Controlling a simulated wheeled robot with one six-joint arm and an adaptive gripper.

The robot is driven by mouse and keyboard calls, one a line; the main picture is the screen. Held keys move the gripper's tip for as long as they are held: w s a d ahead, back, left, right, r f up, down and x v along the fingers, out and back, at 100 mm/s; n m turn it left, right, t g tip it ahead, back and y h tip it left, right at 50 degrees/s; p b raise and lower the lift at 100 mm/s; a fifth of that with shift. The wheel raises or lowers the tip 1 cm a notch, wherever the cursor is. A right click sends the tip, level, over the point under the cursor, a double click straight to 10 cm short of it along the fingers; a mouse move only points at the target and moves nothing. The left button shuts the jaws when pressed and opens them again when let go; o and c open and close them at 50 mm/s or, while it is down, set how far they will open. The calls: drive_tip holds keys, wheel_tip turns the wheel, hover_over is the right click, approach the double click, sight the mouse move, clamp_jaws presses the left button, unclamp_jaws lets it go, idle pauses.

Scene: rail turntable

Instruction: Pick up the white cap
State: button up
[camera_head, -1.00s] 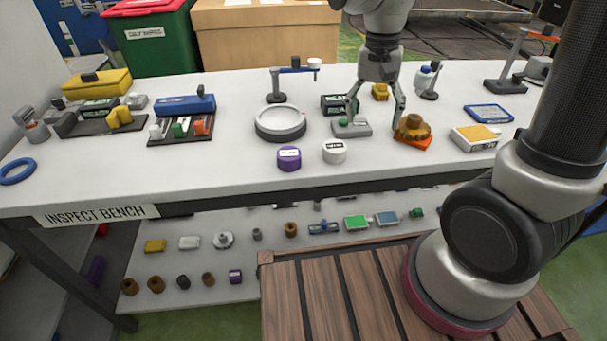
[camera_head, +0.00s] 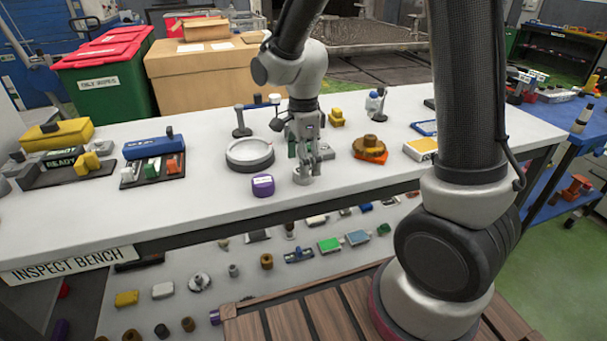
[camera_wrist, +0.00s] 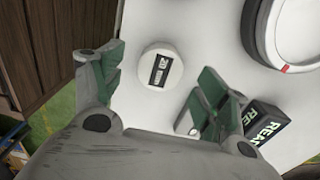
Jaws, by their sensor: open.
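The white cap (camera_wrist: 161,69) is a short round cap with a dark label on top. In the wrist view it sits upright on the white bench top, ahead of and between my open fingers. My gripper (camera_wrist: 150,92) is open and empty, its green-padded fingers on either side of the cap's near edge, apart from it. In the head view my gripper (camera_head: 303,172) points down over the bench near its front edge. There the cap (camera_head: 302,178) is mostly hidden behind my fingers.
A dark READY block (camera_wrist: 262,120) lies close to one finger. The bench's front edge is close.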

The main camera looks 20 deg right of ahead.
wheel_tip(320, 180, down, 3)
drive_tip(key=shift+w+d+f, duration=0.1)
drive_tip(key=shift+f, duration=0.1)
drive_tip(key=c, duration=0.9)
drive_tip(key=shift+o, duration=0.2)
